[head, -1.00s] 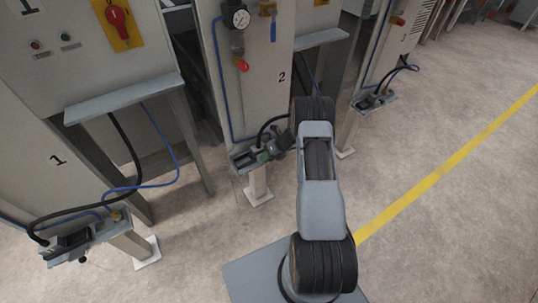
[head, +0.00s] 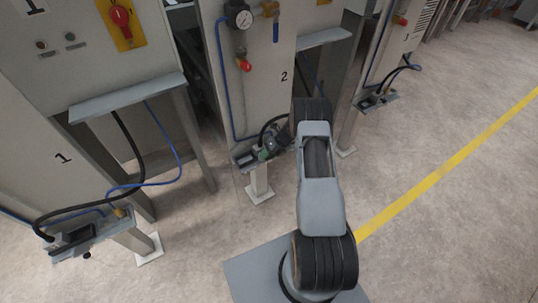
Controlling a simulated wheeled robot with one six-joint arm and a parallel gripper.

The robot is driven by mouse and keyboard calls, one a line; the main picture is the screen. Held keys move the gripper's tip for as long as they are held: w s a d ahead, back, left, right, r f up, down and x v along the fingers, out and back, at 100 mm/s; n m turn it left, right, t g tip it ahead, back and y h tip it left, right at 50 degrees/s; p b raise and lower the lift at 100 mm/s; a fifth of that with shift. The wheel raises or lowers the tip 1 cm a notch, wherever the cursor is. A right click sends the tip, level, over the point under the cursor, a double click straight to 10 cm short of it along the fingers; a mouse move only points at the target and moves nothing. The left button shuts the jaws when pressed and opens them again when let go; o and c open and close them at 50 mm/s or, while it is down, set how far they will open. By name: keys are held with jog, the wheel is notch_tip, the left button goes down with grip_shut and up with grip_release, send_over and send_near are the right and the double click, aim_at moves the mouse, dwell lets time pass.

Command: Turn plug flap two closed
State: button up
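The plug bracket of station two (head: 246,160) is a small grey shelf on a post, below the panel marked 2. A dark plug or socket with a black cable and a small green part (head: 263,154) sits on it. The flap itself is too small and too covered to make out, so I cannot tell its angle. My gripper (head: 276,146) is at the right end of this bracket, close to the green part. Its fingers are dark and blend with the plug. I cannot tell whether they touch anything or are open.
Station one's bracket (head: 78,240) stands at lower left with a black and a blue hose. Another bracket (head: 376,101) stands at the right. A shelf (head: 323,38) juts out above my arm. The floor right of my arm is clear, with a yellow line (head: 450,162).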

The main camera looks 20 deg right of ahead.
jog(key=shift+o, duration=0.9)
jog(key=v, duration=1.4)
jog(key=shift+f+n, duration=0.15)
jog(key=shift+n, duration=0.15)
